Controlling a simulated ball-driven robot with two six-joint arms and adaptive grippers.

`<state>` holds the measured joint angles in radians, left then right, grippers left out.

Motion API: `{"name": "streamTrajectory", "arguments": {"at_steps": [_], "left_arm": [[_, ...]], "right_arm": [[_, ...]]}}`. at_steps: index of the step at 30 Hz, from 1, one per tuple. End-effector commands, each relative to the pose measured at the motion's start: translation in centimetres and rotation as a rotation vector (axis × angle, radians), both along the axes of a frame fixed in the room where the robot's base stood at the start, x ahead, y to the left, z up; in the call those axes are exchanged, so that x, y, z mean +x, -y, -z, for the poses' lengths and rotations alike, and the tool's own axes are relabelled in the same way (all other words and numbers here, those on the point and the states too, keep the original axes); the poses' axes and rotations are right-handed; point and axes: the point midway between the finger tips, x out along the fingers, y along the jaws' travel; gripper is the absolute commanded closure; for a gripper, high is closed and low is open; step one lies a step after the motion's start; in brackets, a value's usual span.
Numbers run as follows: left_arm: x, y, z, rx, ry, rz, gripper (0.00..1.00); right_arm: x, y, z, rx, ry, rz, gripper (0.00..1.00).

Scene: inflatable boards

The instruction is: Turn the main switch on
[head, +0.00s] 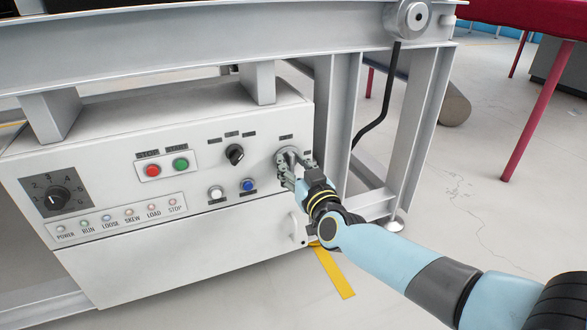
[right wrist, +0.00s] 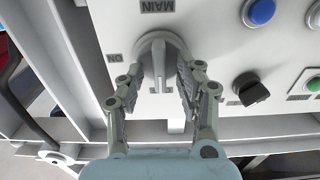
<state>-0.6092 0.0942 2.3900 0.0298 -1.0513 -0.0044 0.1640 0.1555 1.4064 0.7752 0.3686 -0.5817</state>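The main switch (head: 285,155) is a round grey knob at the right end of the white control panel. In the right wrist view the switch (right wrist: 158,62) has a raised bar handle across its disc. The labels MAIN and ON appear upside down beside it, and the bar does not point at ON. My right gripper (head: 299,172) is at the switch. In the right wrist view its fingers (right wrist: 160,83) are spread on either side of the bar, with gaps visible between them and the bar. My left gripper is out of view.
The white panel (head: 150,225) also bears red (head: 152,170) and green (head: 181,164) buttons, a black selector (head: 235,154), white (head: 216,192) and blue (head: 248,185) buttons, and a numbered dial (head: 57,198). A steel beam (head: 200,47) runs above. Frame legs (head: 420,135) stand to the right.

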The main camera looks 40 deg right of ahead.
Motion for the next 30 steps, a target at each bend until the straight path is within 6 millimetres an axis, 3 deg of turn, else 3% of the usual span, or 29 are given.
{"name": "streamTrajectory", "arguments": {"at_steps": [7,16,30], "left_arm": [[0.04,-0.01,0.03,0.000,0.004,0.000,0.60],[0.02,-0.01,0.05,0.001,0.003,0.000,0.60],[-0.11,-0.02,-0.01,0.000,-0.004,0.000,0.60]], "right_arm": [[0.07,0.03,-0.02,0.000,0.000,0.000,0.64],[0.04,0.01,0.01,0.000,0.000,0.000,1.00],[0.01,0.03,0.02,0.053,0.012,0.000,1.00]]}}
